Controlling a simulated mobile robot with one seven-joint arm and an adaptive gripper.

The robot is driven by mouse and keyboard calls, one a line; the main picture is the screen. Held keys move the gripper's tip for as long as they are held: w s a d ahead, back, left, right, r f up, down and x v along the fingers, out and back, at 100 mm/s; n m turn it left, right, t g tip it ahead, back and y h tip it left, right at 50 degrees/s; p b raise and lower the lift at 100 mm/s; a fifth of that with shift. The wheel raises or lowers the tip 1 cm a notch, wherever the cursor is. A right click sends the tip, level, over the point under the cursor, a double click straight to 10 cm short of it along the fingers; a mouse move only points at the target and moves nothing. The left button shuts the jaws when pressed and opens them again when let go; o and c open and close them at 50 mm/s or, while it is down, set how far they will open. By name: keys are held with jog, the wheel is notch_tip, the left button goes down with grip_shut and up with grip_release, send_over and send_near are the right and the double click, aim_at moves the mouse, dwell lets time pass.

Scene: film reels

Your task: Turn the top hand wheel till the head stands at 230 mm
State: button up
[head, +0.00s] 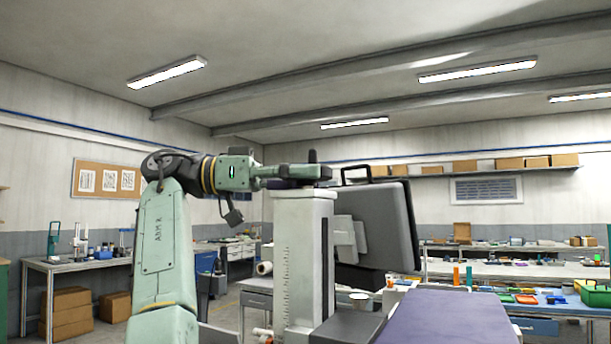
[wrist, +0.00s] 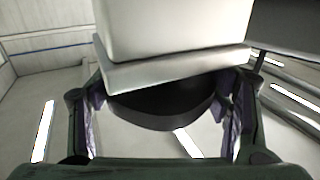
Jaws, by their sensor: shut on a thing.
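The white column (head: 297,225) stands upright in front of me with a graduated scale (head: 286,275) on its side; its marks are too small to read. The dark grey head (head: 370,225), a box with a black handle on top, is mounted on the column's right side. The black top hand wheel (wrist: 165,108) is a round disc at the column's cap in the wrist view. My gripper (head: 300,172) reaches level over the column top from the left. In the wrist view its fingers (wrist: 162,122) are on both sides of the wheel, shut on it.
A purple-topped surface (head: 450,318) lies right of the column. Benches with small tools and coloured trays (head: 525,299) stand behind at right, and another bench (head: 80,264) at left with cardboard boxes (head: 70,310) beneath.

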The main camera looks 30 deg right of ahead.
dwell(0.6)
jog(key=o, duration=1.1)
jog(key=shift+o, duration=0.2)
jog(key=shift+n+t+h, duration=0.4)
jog(key=shift+n+t, duration=0.1)
jog(key=shift+t, duration=0.1)
